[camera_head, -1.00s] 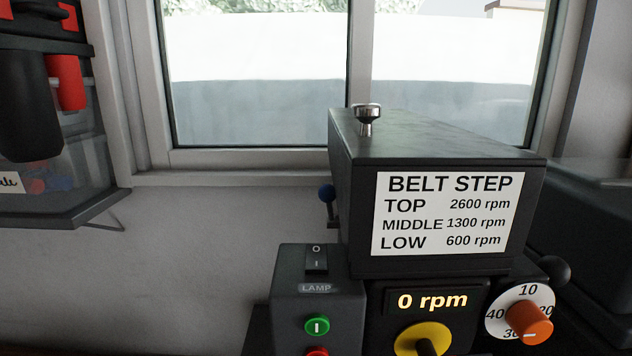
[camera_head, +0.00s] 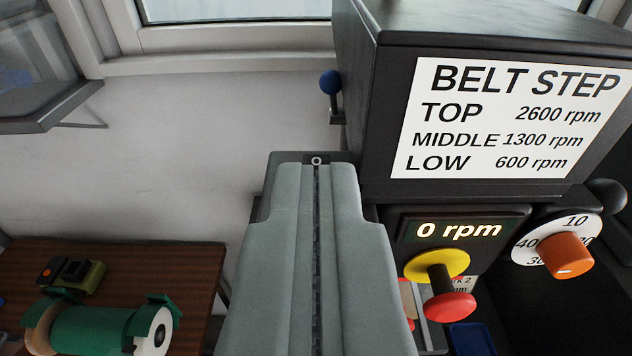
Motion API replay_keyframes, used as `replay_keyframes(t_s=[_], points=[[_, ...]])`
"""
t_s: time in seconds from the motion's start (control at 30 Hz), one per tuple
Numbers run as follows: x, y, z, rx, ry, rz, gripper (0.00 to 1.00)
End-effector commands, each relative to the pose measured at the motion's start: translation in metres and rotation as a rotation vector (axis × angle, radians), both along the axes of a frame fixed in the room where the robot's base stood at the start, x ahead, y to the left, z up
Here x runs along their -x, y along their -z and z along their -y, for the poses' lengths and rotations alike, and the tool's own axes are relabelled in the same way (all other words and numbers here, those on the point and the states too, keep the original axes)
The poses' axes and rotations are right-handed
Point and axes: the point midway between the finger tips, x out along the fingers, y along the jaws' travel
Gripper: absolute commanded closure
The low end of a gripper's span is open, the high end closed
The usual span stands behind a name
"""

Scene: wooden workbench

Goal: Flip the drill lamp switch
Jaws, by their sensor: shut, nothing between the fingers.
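My gripper (camera_head: 316,168) is shut and empty. Its two grey fingers reach up the middle of the view, with their tips over the dark switch box (camera_head: 343,157) on the drill's left side. Only the top of the lamp switch (camera_head: 317,160), with its "O" mark, shows just beyond the fingertips. The rest of the switch, the LAMP label and the green button are hidden behind the fingers. I cannot tell whether the tips touch the switch.
The drill's belt housing (camera_head: 390,90) stands close at the right, with a blue-ended lever (camera_head: 330,82) beside it. Right of the fingers are the rpm display (camera_head: 460,230), a yellow-and-red knob (camera_head: 452,305) and an orange dial (camera_head: 565,255).

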Motion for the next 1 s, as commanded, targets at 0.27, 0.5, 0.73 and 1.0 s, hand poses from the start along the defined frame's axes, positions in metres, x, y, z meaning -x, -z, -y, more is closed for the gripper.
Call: replay_keyframes(t_s=[0.27, 0.5, 0.73, 1.0], points=[[-0.041, 0.006, 0.000, 0.000, 0.000, -0.001, 1.00], [-0.068, 0.009, 0.000, 0.000, 0.000, -0.001, 1.00], [-0.087, 0.012, 0.000, 0.000, 0.000, -0.001, 1.00], [-0.089, 0.034, 0.000, 0.000, 0.001, 0.000, 1.00]])
